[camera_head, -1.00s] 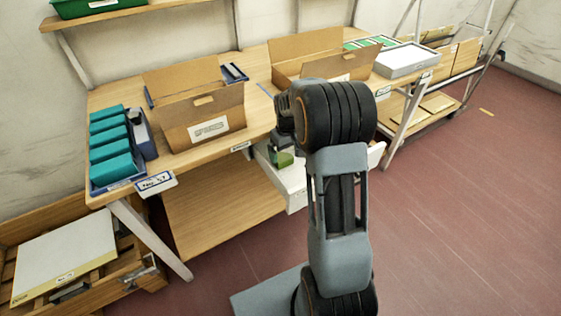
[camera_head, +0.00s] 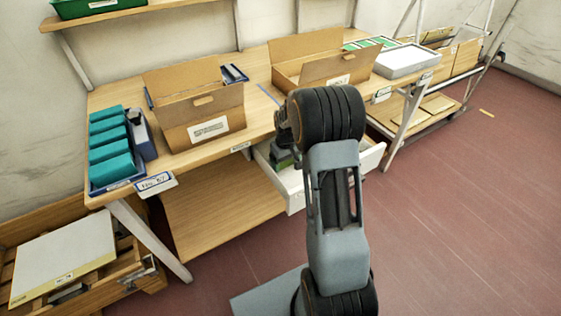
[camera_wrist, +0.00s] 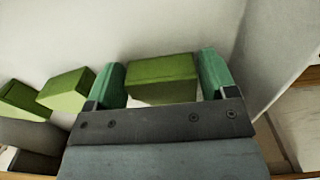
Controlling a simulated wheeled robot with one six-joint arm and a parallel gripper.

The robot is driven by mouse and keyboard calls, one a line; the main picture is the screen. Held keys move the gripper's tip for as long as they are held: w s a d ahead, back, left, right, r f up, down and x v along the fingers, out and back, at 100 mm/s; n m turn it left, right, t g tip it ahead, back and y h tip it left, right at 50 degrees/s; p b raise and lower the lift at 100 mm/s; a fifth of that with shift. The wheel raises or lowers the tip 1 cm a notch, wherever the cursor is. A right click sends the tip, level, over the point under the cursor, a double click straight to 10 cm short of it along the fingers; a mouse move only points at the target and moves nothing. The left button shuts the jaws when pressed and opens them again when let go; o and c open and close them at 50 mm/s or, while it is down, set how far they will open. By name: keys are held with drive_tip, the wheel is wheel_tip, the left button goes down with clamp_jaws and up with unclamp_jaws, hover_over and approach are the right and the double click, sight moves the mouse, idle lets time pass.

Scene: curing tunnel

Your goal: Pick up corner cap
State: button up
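A green block, which I take for the corner cap (camera_wrist: 162,78), lies in a white drawer (camera_head: 296,192) under the table. In the wrist view it sits between the two green fingers of my gripper (camera_wrist: 165,80). The fingers are apart, one on each side of the block. Whether they touch it is not clear. Two more green blocks, one nearer (camera_wrist: 66,90) and one farther left (camera_wrist: 22,101), lie to the left. In the head view my arm hides most of the gripper.
The drawer's pale wall (camera_wrist: 265,50) rises close to the right finger. On the table (camera_head: 262,112) above stand open cardboard boxes (camera_head: 203,118), a blue tray (camera_head: 118,184) of teal blocks and a grey box (camera_head: 407,61). The floor to the right is clear.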

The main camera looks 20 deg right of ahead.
drive_tip(key=c, duration=0.6)
drive_tip(key=shift+o, duration=0.2)
